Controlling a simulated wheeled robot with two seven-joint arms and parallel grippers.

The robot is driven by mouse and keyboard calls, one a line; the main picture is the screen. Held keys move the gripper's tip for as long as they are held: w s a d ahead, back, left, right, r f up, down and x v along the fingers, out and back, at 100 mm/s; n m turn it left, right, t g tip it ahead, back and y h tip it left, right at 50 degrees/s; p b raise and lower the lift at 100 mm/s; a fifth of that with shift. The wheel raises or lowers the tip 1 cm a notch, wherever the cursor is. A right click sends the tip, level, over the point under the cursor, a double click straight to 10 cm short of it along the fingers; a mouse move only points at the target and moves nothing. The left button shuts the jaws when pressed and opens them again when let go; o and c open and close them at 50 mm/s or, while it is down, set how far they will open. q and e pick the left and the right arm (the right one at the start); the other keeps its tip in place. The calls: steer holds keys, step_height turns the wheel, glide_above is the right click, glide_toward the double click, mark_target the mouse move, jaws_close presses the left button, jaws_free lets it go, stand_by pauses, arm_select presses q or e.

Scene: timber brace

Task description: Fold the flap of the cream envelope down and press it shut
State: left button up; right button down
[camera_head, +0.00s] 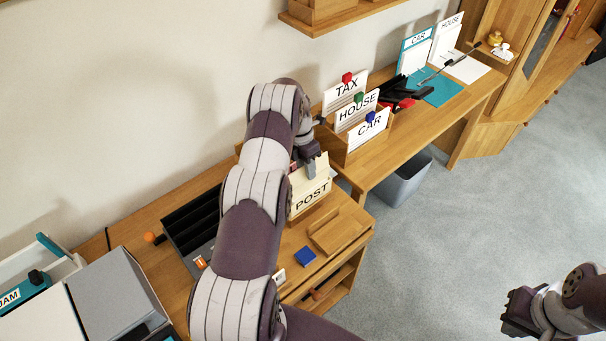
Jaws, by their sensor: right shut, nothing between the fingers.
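A cream envelope-like piece (323,168) stands upright behind the panel marked POST (311,199), in a wooden holder on the desk. My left gripper (309,168) reaches down at this cream piece, its fingers against or just in front of it. Whether it touches is not clear, and its finger gap cannot be made out. My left arm covers part of the holder's left side. The flap cannot be told apart from the rest of the cream paper. My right gripper (509,314) is shut and empty over the carpet at lower right, far from the desk.
A wooden sorter (341,150) with TAX, HOUSE and CAR cards stands beyond the holder. A wooden tray (338,230) and a blue block (305,257) lie in front. A dark slotted rack (190,228) is at left. A grey bin (402,182) stands below the desk.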

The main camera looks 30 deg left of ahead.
arm_select(q)
steer(key=shift+w+d, duration=0.1)
steer(key=shift+r, duration=0.1)
jaws_close()
